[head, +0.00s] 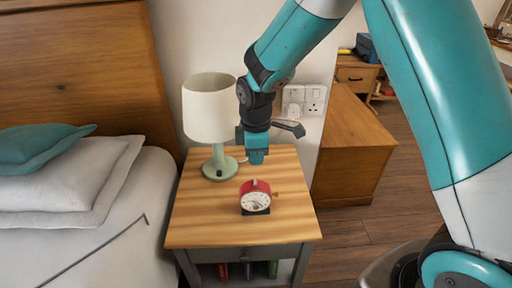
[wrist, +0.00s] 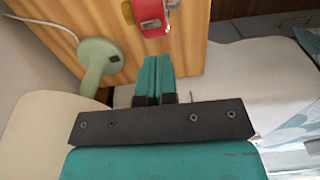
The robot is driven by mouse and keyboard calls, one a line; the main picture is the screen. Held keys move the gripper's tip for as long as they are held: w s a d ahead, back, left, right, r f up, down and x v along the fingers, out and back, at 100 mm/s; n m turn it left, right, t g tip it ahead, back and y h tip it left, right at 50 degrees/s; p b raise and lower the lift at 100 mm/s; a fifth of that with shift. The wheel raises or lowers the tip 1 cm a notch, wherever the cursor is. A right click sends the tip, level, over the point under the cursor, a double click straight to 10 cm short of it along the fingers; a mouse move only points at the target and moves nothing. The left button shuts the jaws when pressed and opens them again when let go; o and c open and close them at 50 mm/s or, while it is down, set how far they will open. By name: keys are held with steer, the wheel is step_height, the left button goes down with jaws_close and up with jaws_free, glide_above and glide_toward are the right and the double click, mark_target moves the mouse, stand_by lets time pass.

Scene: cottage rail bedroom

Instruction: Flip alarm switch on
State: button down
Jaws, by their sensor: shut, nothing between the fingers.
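A red alarm clock (head: 255,197) with a white dial stands near the middle of the wooden nightstand top (head: 193,232). A small light-coloured part sticks up from its top. In the wrist view the red clock body (wrist: 152,16) is at the top edge, partly cut off. My gripper (head: 257,158) is shut and empty. It is above the nightstand, behind the clock in the head view, and apart from it. In the wrist view my closed teal fingertips (wrist: 154,62) point toward the clock with a small gap in the picture. I cannot make out the switch's position.
A lamp with a cream shade (head: 209,108) and green base stands left of my gripper. A bed with a pillow (head: 60,180) is at the left. Wall sockets (head: 303,100) are behind. A wooden desk (head: 350,150) is at the right. The nightstand's front corners are clear.

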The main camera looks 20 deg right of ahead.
mark_target(256, 185)
step_height(256, 185, down, 8)
steer(key=shift+f, duration=0.1)
stand_by(0.4)
